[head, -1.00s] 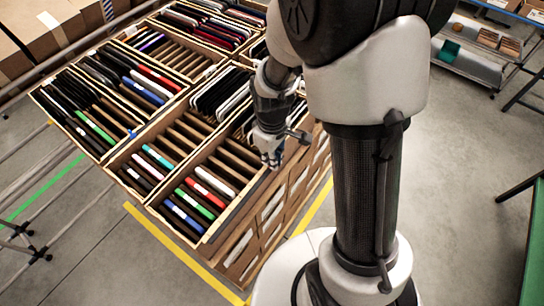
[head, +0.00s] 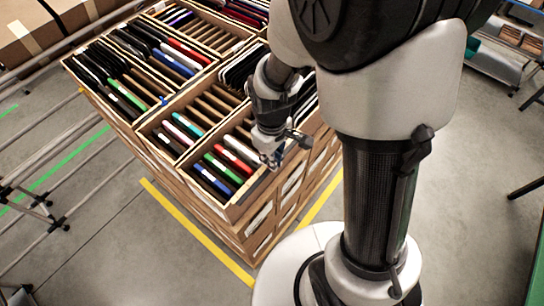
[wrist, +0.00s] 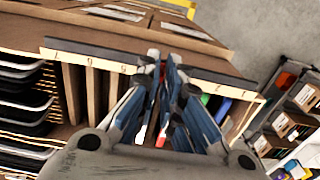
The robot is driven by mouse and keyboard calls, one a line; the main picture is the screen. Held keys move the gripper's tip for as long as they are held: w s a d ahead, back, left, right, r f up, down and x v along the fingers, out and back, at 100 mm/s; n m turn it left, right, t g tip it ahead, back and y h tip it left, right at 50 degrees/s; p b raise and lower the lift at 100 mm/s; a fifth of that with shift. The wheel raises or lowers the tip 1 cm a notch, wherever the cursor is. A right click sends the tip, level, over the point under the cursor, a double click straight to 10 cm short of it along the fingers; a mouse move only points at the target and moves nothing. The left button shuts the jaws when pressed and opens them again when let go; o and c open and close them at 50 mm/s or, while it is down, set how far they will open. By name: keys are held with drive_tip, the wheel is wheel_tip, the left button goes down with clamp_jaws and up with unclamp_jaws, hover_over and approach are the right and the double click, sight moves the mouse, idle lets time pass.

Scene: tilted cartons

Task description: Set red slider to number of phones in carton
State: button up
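The cartons form a tilted stack in the head view. The near carton (head: 234,209) holds blue (head: 211,181), green (head: 222,168), red (head: 231,158) and white (head: 242,149) phones, with bare slots behind. My gripper (head: 272,160) points down at this carton's right edge. In the wrist view my gripper (wrist: 168,75) lies over a pale edge strip (wrist: 100,55) with dark marks. Green (wrist: 205,100) and blue (wrist: 222,110) phone ends show beside the fingers, and some red shows between them.
The neighbouring carton (head: 158,152) holds a few phones. Other cartons behind hold many dark, red and blue ones. A metal rail frame (head: 50,215) stands at left and brown boxes (head: 30,35) at top left. The grey floor with yellow tape (head: 195,230) is clear in front.

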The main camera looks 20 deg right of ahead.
drive_tip(key=o, duration=0.4)
drive_tip(key=shift+o, duration=0.2)
wheel_tip(320, 180, up, 12)
idle(0.5)
drive_tip(key=shift+d, duration=0.1)
drive_tip(key=s+d+f+m+t+b, duration=0.1)
drive_tip(key=s+f+m+t+b, duration=0.1)
drive_tip(key=s+b, duration=0.4)
drive_tip(key=s+d+f+m+t+b, duration=0.2)
drive_tip(key=s+f+m+b, duration=0.2)
drive_tip(key=b, duration=0.6)
drive_tip(key=s+m, duration=0.1)
drive_tip(key=s, duration=0.1)
drive_tip(key=shift+s+d+t, duration=0.3)
drive_tip(key=shift+s, duration=0.05)
